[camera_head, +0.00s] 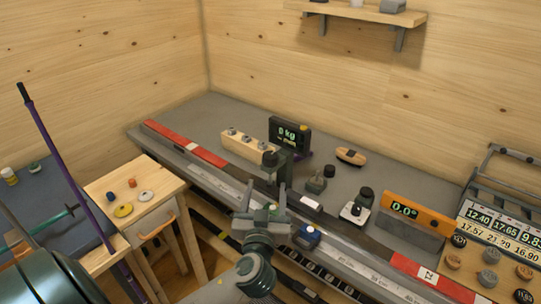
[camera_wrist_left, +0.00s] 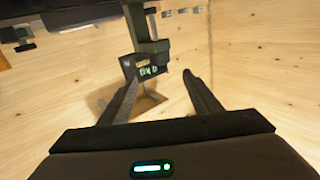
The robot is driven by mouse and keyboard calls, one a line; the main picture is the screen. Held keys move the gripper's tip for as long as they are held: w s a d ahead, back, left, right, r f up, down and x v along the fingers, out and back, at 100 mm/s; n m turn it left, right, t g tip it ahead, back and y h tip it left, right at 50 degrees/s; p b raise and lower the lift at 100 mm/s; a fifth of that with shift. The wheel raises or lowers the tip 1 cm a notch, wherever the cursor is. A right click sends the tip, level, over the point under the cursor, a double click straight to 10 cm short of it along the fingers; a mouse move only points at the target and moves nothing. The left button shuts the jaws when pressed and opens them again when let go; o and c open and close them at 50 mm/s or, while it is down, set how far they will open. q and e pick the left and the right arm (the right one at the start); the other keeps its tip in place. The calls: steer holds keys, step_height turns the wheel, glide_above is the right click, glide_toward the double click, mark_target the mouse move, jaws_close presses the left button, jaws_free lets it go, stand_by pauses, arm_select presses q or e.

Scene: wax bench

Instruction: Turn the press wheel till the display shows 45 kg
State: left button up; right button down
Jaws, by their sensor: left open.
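The display (camera_head: 290,133) is a dark box near the bench's back. It reads 0 kg with a smaller line below. In the left wrist view the display (camera_wrist_left: 145,66) appears upside down between my fingers. A dark upright, apparently the press (camera_head: 284,162), stands in front of it, with a dark round part, possibly the wheel (camera_head: 269,158), at its upper left. My left gripper (camera_head: 268,184) is open and empty just in front of the press, seemingly apart from it. The gripper also shows in the left wrist view (camera_wrist_left: 162,78). My right gripper is out of view.
A wooden block with weights (camera_head: 247,146) stands left of the press. A blue object (camera_head: 307,237) sits close right of my gripper.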

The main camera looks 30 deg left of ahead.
mark_target(270, 162)
arm_select(q)
steer(key=p+x, duration=0.4)
steer(key=x, duration=1)
steer(key=shift+p, duration=0.35)
steer(key=shift+w+a, duration=0.3)
steer(key=shift+w, duration=0.2)
steer(key=shift+f, duration=0.1)
steer(key=c, duration=1.1)
